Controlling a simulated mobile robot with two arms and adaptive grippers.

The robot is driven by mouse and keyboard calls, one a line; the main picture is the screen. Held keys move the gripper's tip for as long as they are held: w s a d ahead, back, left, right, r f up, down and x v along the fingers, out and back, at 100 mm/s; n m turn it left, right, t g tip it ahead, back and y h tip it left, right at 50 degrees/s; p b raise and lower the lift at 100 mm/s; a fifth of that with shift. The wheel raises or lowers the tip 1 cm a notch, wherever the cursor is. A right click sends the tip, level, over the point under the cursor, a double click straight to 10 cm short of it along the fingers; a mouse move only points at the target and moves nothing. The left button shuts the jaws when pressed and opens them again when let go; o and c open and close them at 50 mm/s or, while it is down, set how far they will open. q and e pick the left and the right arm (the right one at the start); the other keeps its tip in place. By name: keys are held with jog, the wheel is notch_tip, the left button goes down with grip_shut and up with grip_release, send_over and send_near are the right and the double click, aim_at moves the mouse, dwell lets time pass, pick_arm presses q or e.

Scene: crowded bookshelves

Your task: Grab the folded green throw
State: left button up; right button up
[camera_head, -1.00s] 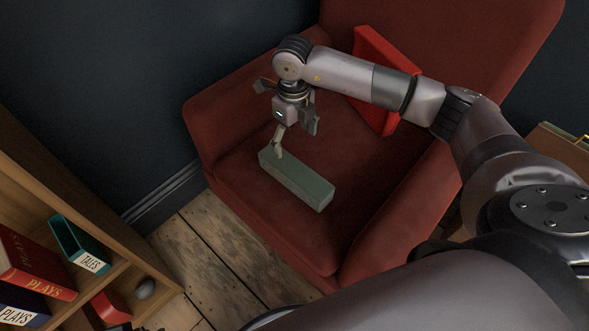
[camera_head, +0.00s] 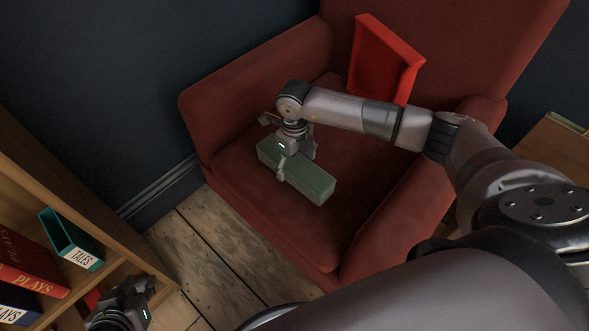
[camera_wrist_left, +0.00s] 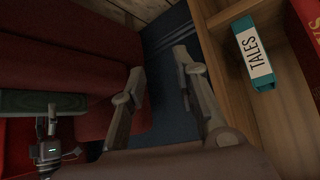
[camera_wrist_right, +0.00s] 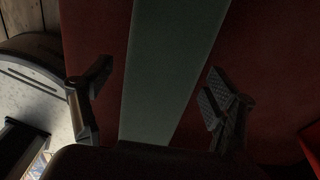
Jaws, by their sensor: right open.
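The folded green throw (camera_head: 315,184) is a long block-shaped bundle lying on the red armchair's seat. My right gripper (camera_head: 296,166) is over its middle, pointing down. In the right wrist view the throw (camera_wrist_right: 170,65) runs between the two spread fingers of that gripper (camera_wrist_right: 160,92), with red seat showing on both sides. My left gripper (camera_head: 122,302) is at the lower left by the bookshelf. In the left wrist view its fingers (camera_wrist_left: 162,85) are apart with nothing between them; the throw (camera_wrist_left: 35,101) shows at the left edge.
The red armchair (camera_head: 235,115) has raised arms around the seat. The bookshelf (camera_head: 60,170) at left holds a teal TALES box (camera_head: 70,240) and a red PLAYS book (camera_head: 30,270). Wooden floor (camera_head: 205,250) lies between.

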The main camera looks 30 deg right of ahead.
jog(key=shift+f, duration=0.65)
jog(key=c, duration=1.5)
